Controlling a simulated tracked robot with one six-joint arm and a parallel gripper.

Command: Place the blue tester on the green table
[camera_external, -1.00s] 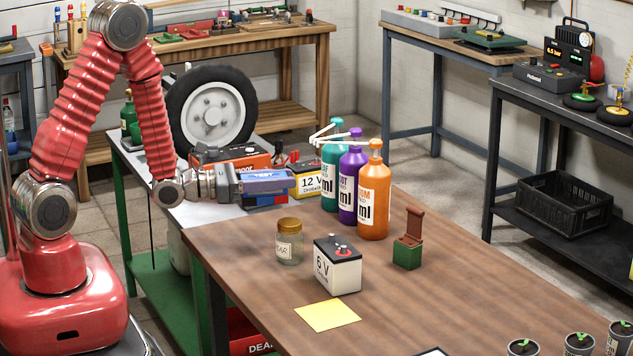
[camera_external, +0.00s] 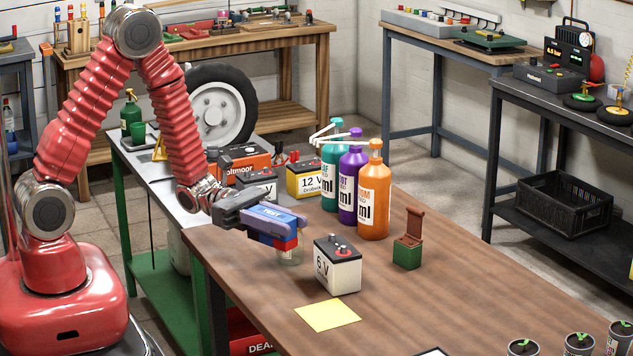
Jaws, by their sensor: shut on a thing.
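My gripper (camera_external: 262,217) is shut on the blue tester (camera_external: 284,216). It holds the tester tilted down to the right above the near left part of the wooden-topped table. Dark blue and red parts hang below the tester's body. The tester and gripper hide most of a glass jar (camera_external: 290,256) behind them. The green table (camera_external: 165,185), with a grey top and green legs, stands left of the wooden table. The tester is apart from its top.
A 6 V battery (camera_external: 337,266) stands right of the tester. Bottles (camera_external: 374,195) stand on the wooden table.

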